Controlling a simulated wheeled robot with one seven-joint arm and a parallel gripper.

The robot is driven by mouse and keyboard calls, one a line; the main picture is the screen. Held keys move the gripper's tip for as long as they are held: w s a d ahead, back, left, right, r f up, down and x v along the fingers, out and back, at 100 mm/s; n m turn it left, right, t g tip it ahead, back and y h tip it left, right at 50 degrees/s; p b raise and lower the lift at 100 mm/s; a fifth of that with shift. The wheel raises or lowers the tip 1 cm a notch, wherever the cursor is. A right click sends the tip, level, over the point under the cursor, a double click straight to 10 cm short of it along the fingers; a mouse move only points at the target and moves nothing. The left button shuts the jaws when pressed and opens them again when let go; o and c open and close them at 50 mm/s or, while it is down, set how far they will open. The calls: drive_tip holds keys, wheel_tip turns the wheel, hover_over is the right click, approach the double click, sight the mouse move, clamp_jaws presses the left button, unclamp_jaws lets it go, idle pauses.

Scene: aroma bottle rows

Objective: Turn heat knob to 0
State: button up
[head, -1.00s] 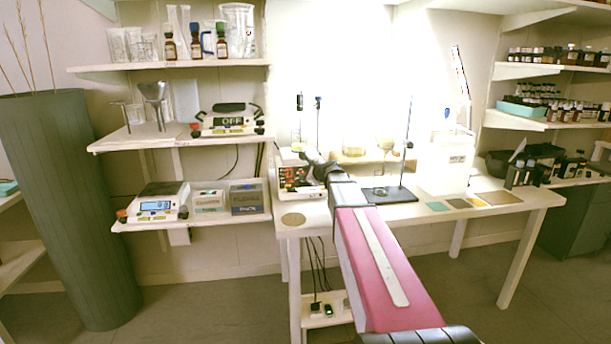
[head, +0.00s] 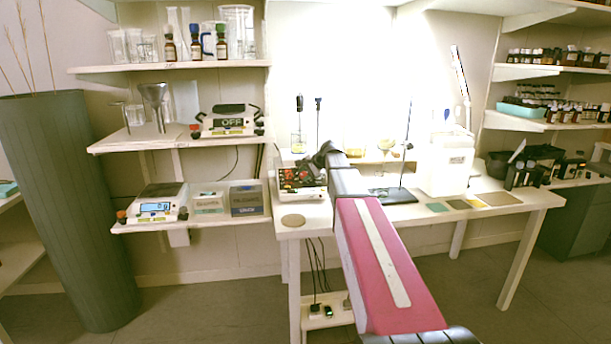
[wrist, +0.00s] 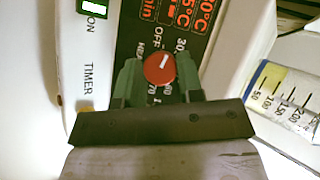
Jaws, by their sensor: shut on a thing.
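The red heat knob (wrist: 158,70) sits on the dark panel of a white device in the wrist view. A short white mark on the knob points up the picture, leaning slightly right, near the printed "OFF". Numbers such as 30 and 70 ring it, partly hidden. My gripper (wrist: 160,80) has its two green fingers on either side of the knob and is shut on it. In the head view the device (head: 301,195) stands at the left end of the white table; my arm covers part of it, and the knob cannot be made out there.
A graduated container (wrist: 290,100) stands right of the device in the wrist view. In the head view, a stand with a dark base (head: 391,195) and a white box (head: 446,165) are to the right. A round cork mat (head: 292,220) lies in front.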

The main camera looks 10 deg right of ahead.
drive_tip(key=n+g+h, duration=0.1)
drive_tip(key=n, duration=0.2)
drive_tip(key=shift+g, duration=0.3)
drive_tip(key=shift+a+n+h, duration=0.1)
drive_tip(key=shift+n+h, duration=0.2)
drive_tip(key=shift+n, duration=0.1)
drive_tip(key=o, duration=0.9)
drive_tip(key=shift+r, duration=0.15)
drive_tip(key=v, duration=1)
drive_tip(key=shift+r, duration=0.3)
